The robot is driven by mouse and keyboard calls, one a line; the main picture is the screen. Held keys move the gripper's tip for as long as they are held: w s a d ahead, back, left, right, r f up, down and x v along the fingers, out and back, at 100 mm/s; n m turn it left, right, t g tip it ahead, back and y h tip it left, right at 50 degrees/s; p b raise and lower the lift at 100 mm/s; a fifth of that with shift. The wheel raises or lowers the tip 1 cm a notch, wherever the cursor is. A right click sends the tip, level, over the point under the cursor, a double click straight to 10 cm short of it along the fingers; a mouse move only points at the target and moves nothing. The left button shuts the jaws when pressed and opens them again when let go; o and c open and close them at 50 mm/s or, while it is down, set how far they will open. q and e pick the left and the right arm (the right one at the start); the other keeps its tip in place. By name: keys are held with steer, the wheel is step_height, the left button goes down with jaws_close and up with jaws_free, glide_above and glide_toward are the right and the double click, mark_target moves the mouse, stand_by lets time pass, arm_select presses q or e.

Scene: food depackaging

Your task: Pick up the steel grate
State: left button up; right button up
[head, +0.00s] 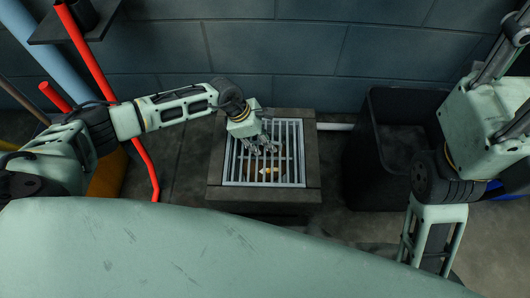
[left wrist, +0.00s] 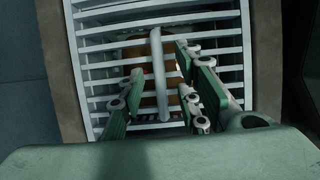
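The steel grate (head: 245,168), a light grey square of parallel bars, lies flat in a dark stone surround. My left gripper (head: 264,148) is over its upper middle, pointing down. In the left wrist view the grate's slats and a thicker middle crossbar (left wrist: 160,80) are close below. The fingers of my left gripper (left wrist: 160,88) are spread apart on either side of this crossbar. They look close to the slats, but I cannot tell whether they touch. My right arm comes in at the right of the head view; its gripper is not in view.
Something yellow-brown (head: 267,172) lies beneath the grate. A black open bin (head: 362,150) stands to the right of the stone surround (head: 214,180). Red pipes (head: 140,160) rise on the left. A grey block wall (head: 290,50) closes off the back.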

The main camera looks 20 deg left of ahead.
arm_select(q)
steer(key=shift+c, duration=0.3)
jaws_close()
stand_by(0.5)
steer(key=shift+w+d+r, duration=0.1)
steer(key=shift+r, duration=0.05)
